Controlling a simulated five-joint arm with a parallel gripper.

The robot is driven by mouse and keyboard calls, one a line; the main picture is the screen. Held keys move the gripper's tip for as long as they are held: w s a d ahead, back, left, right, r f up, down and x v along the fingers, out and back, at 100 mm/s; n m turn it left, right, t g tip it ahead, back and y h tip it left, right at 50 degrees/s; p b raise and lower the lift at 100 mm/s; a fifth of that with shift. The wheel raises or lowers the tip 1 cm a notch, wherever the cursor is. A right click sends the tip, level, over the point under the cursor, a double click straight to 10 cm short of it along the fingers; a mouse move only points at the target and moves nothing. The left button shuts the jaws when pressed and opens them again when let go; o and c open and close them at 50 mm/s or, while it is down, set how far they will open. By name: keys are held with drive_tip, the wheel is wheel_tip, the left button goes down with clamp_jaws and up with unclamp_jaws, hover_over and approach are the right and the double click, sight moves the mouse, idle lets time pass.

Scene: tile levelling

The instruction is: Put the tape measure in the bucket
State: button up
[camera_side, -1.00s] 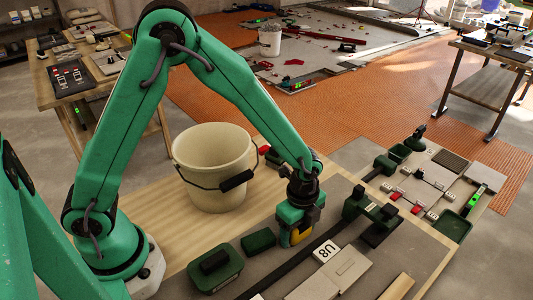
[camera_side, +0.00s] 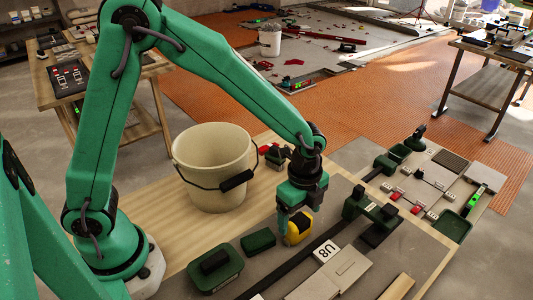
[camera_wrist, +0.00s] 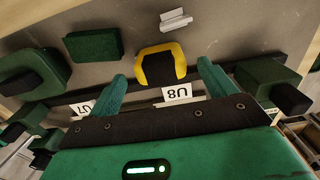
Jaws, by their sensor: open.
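The yellow and black tape measure (camera_side: 299,229) rests on the grey work surface in front of my gripper. It also shows in the wrist view (camera_wrist: 160,65), between and just beyond my fingertips. My gripper (camera_side: 295,214) is open and points down close above the tape measure, with nothing in its jaws. In the wrist view its two green fingers (camera_wrist: 162,78) are spread wide, one on each side of the tape measure. The cream bucket (camera_side: 205,150) stands upright to the left on the wooden table, its black-gripped handle hanging down in front. Its bottom inside is not clear to see.
A green case (camera_side: 215,270) and a dark green block (camera_side: 258,241) lie left of the tape measure. A green tool (camera_side: 370,208) and a white U8 tag (camera_side: 326,251) are at its right. A small red and green item (camera_side: 274,155) sits behind the bucket's right side.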

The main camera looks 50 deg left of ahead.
sight(300, 219)
wheel_tip(300, 219, up, 7)
drive_tip(key=shift+f, duration=0.15)
idle(0.5)
drive_tip(key=shift+s+a+r+n, duration=0.1)
drive_tip(key=shift+a+r+n, duration=0.2)
drive_tip(key=shift+a+r, duration=0.15)
drive_tip(key=s+a+r+n+t, duration=0.5)
drive_tip(key=s+a+r+n, duration=0.6)
drive_tip(key=s+a+n, duration=0.3)
drive_tip(key=shift+s+a+r+n+t, duration=0.25)
drive_tip(key=shift+a+n, duration=0.3)
drive_tip(key=shift+n, duration=1.15)
drive_tip(key=shift+f, duration=0.1)
drive_tip(key=c, duration=0.9)
drive_tip(key=shift+o, duration=0.2)
